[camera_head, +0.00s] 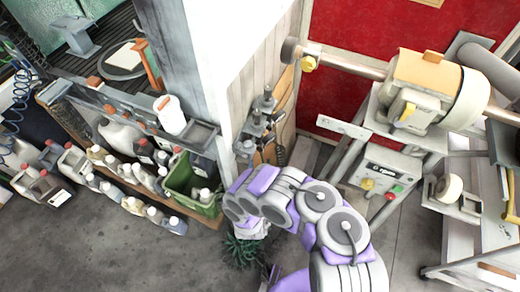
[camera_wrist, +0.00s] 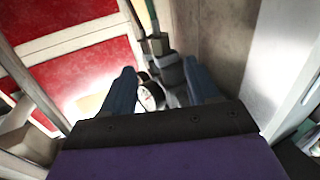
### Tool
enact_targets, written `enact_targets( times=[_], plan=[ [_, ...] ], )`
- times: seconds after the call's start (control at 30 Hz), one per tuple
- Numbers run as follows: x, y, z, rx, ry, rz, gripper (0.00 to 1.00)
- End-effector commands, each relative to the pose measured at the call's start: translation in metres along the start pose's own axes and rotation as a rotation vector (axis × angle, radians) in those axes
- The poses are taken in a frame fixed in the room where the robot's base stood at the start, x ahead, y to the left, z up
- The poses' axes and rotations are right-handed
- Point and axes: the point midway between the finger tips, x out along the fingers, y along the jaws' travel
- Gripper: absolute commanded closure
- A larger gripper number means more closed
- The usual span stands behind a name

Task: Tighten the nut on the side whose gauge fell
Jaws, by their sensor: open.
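My gripper (camera_wrist: 159,66) shows in the wrist view with its two dark blue fingers apart. A small pale round face (camera_wrist: 150,95), possibly a gauge, shows between the fingers, with dark grey fittings (camera_wrist: 170,72) beside and above it. I cannot tell how far they are from the fingers, and no contact is clear. In the head view, grey fittings (camera_head: 262,115) are mounted on a wooden board by the white wall. No nut or gauge reading can be made out. My purple and grey arm reaches below these fittings, and its gripper is not clearly visible there.
The buffing machine (camera_head: 425,85) stands at the right, its shaft (camera_head: 345,63) reaching left. Its control box (camera_head: 385,170) is below. Bottles and a green crate (camera_head: 193,185) line the left. A plant (camera_head: 240,250) is under my arm. Grey floor (camera_head: 110,255) is open at lower left.

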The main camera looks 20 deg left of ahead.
Motion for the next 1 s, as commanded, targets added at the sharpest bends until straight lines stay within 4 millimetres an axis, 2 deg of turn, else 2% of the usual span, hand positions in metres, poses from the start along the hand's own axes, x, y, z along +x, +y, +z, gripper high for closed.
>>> enact_targets(
  times=[0.3,0.5,0.9,1.0],
  plan=[
    [0.062,0.000,0.003,0.001,0.003,0.003,0.40],
    [0.085,0.000,0.003,0.000,-0.001,0.003,0.40],
    [0.093,-0.001,0.001,-0.002,-0.002,0.000,0.40],
    [0.092,-0.001,0.001,-0.002,-0.002,0.000,0.48]
  ],
)
